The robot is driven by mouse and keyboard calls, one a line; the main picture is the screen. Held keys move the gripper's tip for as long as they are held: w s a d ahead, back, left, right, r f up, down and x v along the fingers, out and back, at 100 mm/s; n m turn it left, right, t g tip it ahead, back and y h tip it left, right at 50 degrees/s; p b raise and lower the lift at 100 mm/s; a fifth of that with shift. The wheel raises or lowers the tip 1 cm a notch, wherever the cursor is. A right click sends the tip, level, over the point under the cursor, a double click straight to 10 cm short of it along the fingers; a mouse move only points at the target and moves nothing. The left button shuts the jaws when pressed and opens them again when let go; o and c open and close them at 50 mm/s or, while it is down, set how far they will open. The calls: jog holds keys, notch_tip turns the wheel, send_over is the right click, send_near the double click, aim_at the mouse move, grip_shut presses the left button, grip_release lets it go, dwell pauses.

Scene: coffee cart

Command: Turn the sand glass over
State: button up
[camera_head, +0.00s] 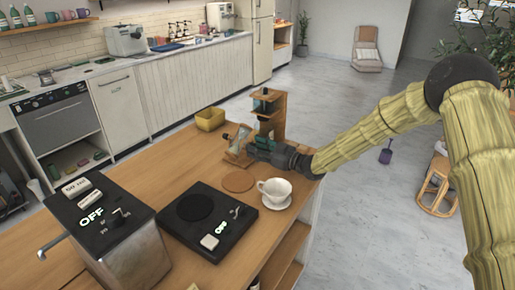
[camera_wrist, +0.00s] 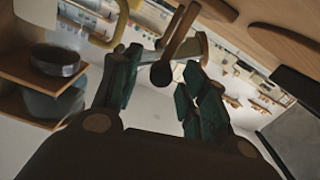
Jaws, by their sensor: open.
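The sand glass (camera_head: 239,137) appears to be the small clear glass piece with wooden parts at the far side of the wooden counter, tilted beside my gripper. My gripper (camera_head: 252,144) is low over the counter, pointing left towards it, and partly covers it. In the wrist view my gripper (camera_wrist: 160,88) has its two dark green fingers apart. Beyond and between them show a brown wooden bar with a dark round end (camera_wrist: 175,45) and a pale clear piece, likely parts of the sand glass. I cannot tell whether the fingers touch it.
A wooden stand (camera_head: 279,116) with dark glassware rises just behind my gripper. A yellow box (camera_head: 210,119) is at the back edge. A white cup (camera_head: 275,189) on a saucer, a round coaster (camera_head: 238,181) and a black scale-like device (camera_head: 178,222) are nearer. A metal machine (camera_head: 130,252) stands front left.

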jog(key=v, duration=1.2)
